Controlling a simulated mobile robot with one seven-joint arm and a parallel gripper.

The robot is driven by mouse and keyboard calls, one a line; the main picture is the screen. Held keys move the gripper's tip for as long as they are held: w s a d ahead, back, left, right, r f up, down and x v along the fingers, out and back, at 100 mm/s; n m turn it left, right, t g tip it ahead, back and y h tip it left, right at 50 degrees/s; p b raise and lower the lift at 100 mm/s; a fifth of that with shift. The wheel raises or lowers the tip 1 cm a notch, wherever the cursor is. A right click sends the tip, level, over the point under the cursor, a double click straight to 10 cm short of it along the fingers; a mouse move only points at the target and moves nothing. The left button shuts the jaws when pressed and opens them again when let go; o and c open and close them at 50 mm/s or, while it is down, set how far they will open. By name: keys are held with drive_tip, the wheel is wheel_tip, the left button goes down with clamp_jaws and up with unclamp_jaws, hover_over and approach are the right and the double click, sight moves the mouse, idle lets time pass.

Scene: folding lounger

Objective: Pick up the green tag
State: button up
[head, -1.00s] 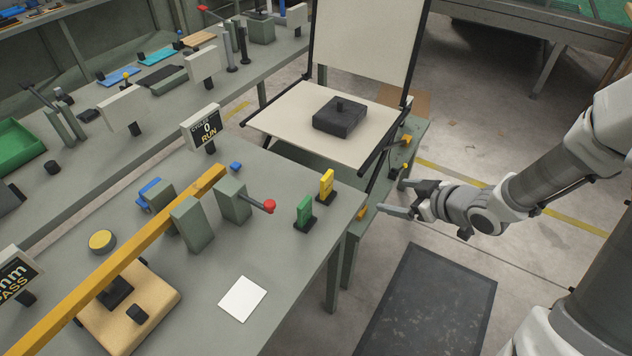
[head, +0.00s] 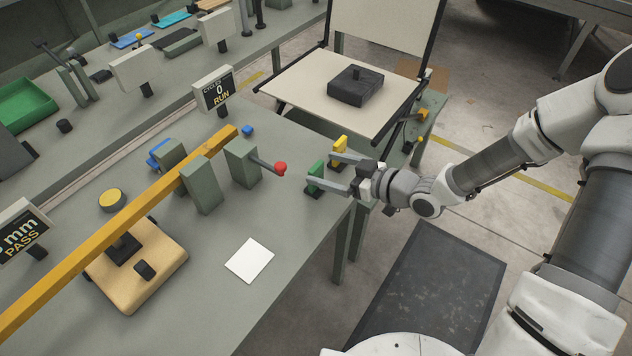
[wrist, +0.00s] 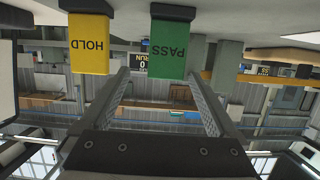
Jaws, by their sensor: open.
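The green tag (head: 315,173) stands upright in a dark base near the bench's right edge. In the wrist view, which is upside down, the green tag (wrist: 172,49) reads PASS. My gripper (head: 328,169) is open and empty, its fingers pointing left over the bench edge at the tags. In the wrist view, the green tag shows between the fingertips of my gripper (wrist: 158,74), nearer the right finger. I cannot tell whether that finger touches it. In the head view the lower finger ends close beside the green tag, partly overlapping it.
A yellow tag (head: 340,147) stands just behind the green one, by the upper finger. It reads HOLD in the wrist view (wrist: 89,44). A red-knobbed lever (head: 280,168) is to the left. A white card (head: 249,261) lies on the bench. The folding lounger (head: 300,80) stands behind.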

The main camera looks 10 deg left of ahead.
drive_tip(key=shift+s+b+x, duration=0.15)
drive_tip(key=shift+b+x, duration=0.1)
drive_tip(key=shift+x, duration=1.35)
drive_tip(key=shift+s+b+x, duration=0.15)
drive_tip(key=shift+b+x, duration=0.1)
drive_tip(key=shift+x, duration=1.3)
drive_tip(key=shift+a+f, duration=0.1)
drive_tip(key=c, duration=1.5)
